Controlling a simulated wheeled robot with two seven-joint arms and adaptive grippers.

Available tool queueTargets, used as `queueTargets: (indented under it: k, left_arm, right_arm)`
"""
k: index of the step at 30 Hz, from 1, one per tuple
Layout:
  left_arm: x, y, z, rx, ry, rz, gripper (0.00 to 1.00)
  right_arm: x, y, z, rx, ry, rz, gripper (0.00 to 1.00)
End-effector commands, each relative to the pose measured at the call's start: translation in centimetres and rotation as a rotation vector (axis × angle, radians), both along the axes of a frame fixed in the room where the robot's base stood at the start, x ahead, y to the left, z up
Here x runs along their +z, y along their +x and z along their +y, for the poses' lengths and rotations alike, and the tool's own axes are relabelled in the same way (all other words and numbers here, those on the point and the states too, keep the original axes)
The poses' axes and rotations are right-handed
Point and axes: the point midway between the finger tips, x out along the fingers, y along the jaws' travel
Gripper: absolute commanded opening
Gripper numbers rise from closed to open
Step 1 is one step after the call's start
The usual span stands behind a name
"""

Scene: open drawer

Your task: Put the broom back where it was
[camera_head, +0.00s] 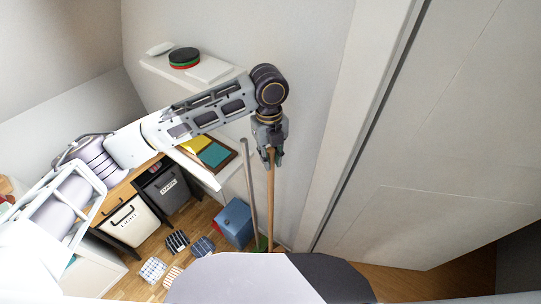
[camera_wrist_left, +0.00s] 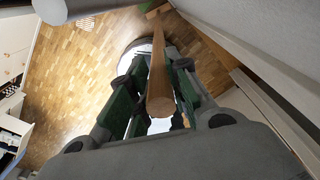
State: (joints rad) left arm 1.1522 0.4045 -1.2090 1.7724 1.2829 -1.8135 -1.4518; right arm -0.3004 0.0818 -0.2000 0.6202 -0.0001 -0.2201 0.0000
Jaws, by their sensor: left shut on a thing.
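The broom has a plain wooden handle (camera_head: 271,205) that hangs nearly upright below my left gripper (camera_head: 271,157) in the head view. My left gripper is shut on this handle near its top. In the left wrist view the round end of the broom handle (camera_wrist_left: 161,104) lies between the green-padded fingers of my left gripper (camera_wrist_left: 157,88), and the handle runs away towards the floor. The lower end of the broom is hidden behind my base in the head view. My right gripper is not in view.
A grey pole (camera_head: 249,185) stands just left of the broom, near a green piece (camera_head: 261,243) at the floor. A blue box (camera_head: 234,222) stands further left. A wall shelf (camera_head: 152,64) is behind my arm. A large pale door panel (camera_head: 430,150) fills the right.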

Motion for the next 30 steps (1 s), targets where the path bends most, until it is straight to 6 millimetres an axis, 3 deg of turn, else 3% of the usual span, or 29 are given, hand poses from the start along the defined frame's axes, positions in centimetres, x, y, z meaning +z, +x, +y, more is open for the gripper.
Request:
queueTargets:
  k: [23, 24, 28, 30]
  left_arm:
    - [-1.1, 0.0, 0.0, 0.000, -0.001, -0.001, 0.00]
    - [-1.2, 0.0, 0.0, 0.001, 0.000, 0.000, 0.21]
    - [-1.1, 0.0, 0.0, 0.000, 0.000, 0.000, 0.38]
    - [-1.1, 0.0, 0.0, 0.000, -0.001, -0.001, 0.40]
  right_arm:
    - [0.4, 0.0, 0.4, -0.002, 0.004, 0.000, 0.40]
    - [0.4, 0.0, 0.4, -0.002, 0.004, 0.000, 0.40]
    - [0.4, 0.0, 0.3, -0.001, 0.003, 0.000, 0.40]
    - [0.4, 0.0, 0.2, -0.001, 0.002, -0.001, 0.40]
